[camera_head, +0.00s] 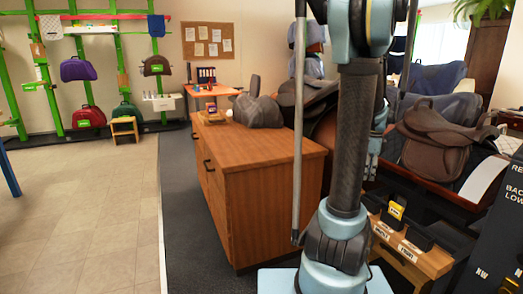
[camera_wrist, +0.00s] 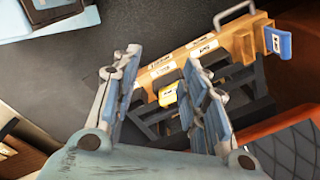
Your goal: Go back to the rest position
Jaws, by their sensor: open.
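In the wrist view my gripper (camera_wrist: 161,62) shows two jointed fingers spread apart, with nothing between them. Beyond the fingertips is a wooden rack (camera_wrist: 232,48) with white labels and a grey handle. A small yellow item (camera_wrist: 168,96) shows between the fingers, farther off than the tips, and no contact is visible. In the head view my arm stands upright in the middle and hides part of the scene. The gripper is mostly hidden behind it there.
A wooden cabinet (camera_head: 268,205) stands left of my arm. A brown saddle (camera_head: 440,135) sits at the right, above the labelled wooden rack (camera_head: 425,262). A dark sign board (camera_head: 500,235) stands at the right edge. The tiled floor (camera_head: 85,215) at left is clear.

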